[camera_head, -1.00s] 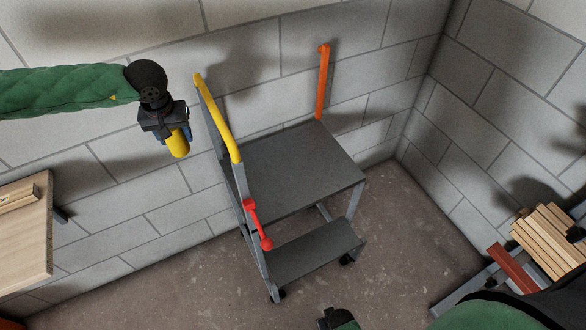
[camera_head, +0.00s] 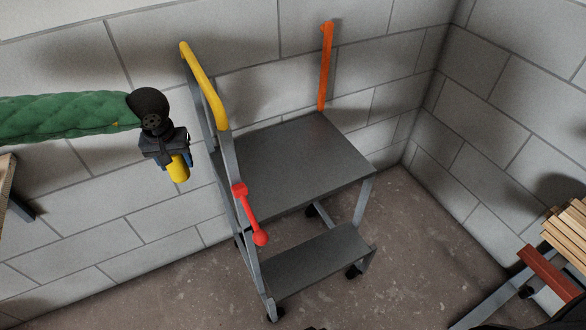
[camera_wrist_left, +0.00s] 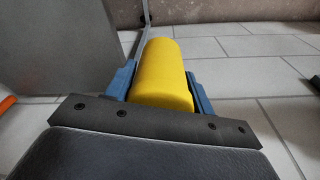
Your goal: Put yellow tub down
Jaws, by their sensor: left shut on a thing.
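The yellow tub (camera_head: 179,170) is held in the air by my left gripper (camera_head: 177,165), left of the grey step cart. In the left wrist view the tub (camera_wrist_left: 163,75) lies between the two blue fingers of the gripper (camera_wrist_left: 160,85), which are shut on its sides. The cart has a bare grey upper platform (camera_head: 295,160) and a bare lower step (camera_head: 318,262). The tub is apart from the cart, outside its yellow handrail (camera_head: 205,83). My right gripper is not in view.
A red handle (camera_head: 250,215) is on the cart's near left side, and an orange post (camera_head: 326,68) rises at its back. Block walls stand behind and right. Wooden battens (camera_head: 568,232) and a red-brown bar (camera_head: 548,270) are at the right. A wooden tabletop edge (camera_head: 6,180) shows at the left.

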